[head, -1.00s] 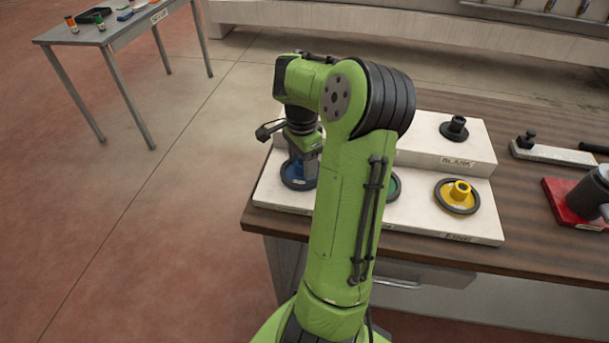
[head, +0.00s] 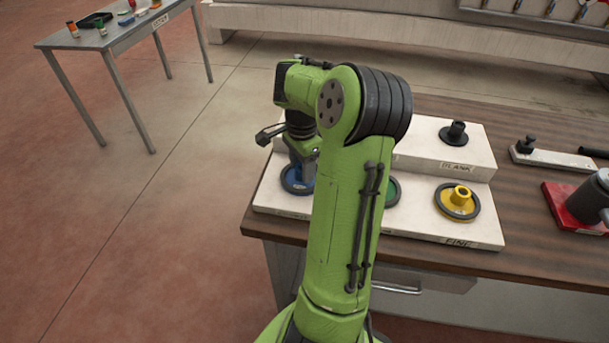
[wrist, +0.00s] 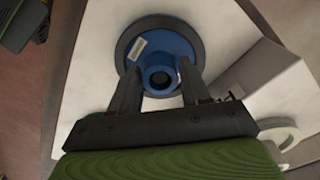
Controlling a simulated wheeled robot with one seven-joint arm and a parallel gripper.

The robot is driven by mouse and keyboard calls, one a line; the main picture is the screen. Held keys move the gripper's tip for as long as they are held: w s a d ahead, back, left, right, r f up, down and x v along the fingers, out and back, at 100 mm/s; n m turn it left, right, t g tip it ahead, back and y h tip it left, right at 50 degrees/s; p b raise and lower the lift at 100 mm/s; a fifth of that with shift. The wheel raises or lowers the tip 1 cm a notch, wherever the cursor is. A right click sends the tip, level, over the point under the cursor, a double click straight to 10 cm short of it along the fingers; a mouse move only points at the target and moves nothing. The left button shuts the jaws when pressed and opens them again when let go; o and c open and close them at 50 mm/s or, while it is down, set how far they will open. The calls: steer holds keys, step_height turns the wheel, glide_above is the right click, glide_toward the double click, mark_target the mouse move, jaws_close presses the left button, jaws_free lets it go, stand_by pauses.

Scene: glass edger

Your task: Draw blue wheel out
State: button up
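The blue wheel (wrist: 182,45) is a blue disc with a dark rim, a pale label and a raised round hub (wrist: 160,80). In the head view the blue wheel (head: 292,180) is at the left front of the white stepped stand (head: 416,224), partly covered by my gripper (head: 302,174). In the wrist view my gripper (wrist: 159,74) has one dark finger on each side of the hub. The finger tips are very close to the hub. I cannot tell whether they press on it or leave a thin gap.
A green wheel (head: 394,192), mostly hidden by my arm, and a yellow wheel (head: 440,204) sit on the lower step. A black hub piece (head: 454,133) stands on the upper step. A red-based device (head: 572,208) is at the right. A grey table (head: 125,37) stands far left.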

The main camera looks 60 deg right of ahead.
jaws_close()
steer(key=shift+r, duration=0.1)
steer(key=shift+r+p, duration=0.5)
steer(key=shift+r, duration=0.05)
steer(key=shift+r+p, duration=2.35)
steer(key=shift+r, duration=0.55)
step_height(320, 180, up, 4)
steer(key=p, duration=0.3)
